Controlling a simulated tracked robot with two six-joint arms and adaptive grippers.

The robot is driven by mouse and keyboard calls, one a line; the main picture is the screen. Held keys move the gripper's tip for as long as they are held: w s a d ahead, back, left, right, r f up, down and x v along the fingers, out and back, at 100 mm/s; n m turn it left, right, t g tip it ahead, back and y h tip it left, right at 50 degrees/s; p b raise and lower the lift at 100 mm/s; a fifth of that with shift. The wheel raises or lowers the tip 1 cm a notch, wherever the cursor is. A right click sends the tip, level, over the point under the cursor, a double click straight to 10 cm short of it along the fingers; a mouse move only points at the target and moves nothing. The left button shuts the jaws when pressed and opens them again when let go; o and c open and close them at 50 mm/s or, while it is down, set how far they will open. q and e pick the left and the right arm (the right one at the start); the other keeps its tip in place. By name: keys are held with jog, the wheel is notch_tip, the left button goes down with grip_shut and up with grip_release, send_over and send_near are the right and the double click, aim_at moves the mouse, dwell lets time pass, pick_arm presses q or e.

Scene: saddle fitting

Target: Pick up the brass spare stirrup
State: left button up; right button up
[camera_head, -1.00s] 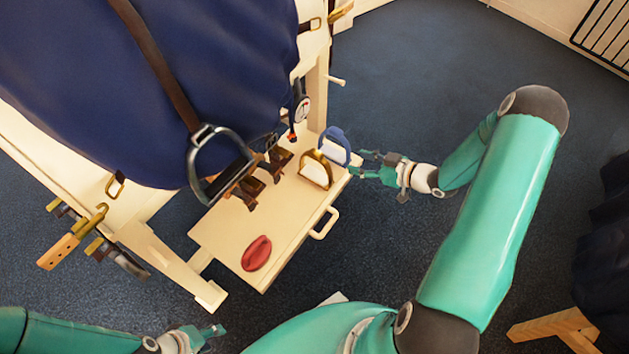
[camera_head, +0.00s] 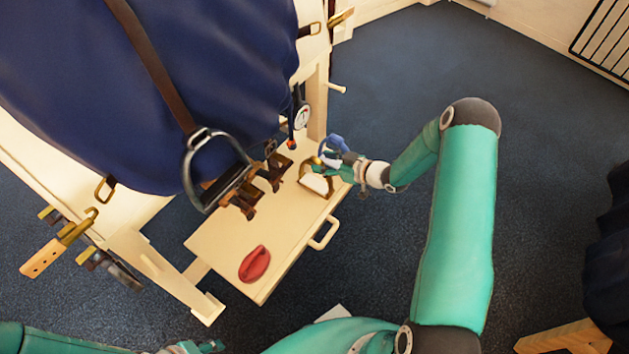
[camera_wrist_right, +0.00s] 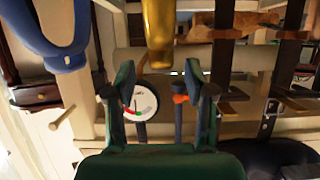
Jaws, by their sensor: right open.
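The brass stirrup (camera_head: 305,187) with a pale tread stands on the light wooden shelf (camera_head: 225,245), near its far right end. My right gripper (camera_head: 322,167) is open at the stirrup's upper right side and covers part of it. In the right wrist view a brass bar (camera_wrist_right: 158,35) lies just ahead, between the lines of the two open fingers (camera_wrist_right: 158,85). I cannot tell whether they touch it. My left gripper (camera_head: 195,347) is at the bottom edge, partly cut off.
A blue stirrup (camera_wrist_right: 62,50) is close beside, partly behind my right gripper in the head view. A steel stirrup (camera_head: 187,165) hangs on a strap. Brown leather pieces, a dial gauge (camera_head: 301,116) and a red oval item (camera_head: 254,263) are nearby. The shelf's front is mostly clear.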

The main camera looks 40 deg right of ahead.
aim_at(319, 161)
jog(key=x, duration=0.3)
jog(key=shift+w+a+f+b, duration=0.1)
jog(key=shift+w+a+b, duration=0.1)
jog(key=shift+b, duration=0.1)
jog(key=shift+s, duration=0.1)
grip_shut()
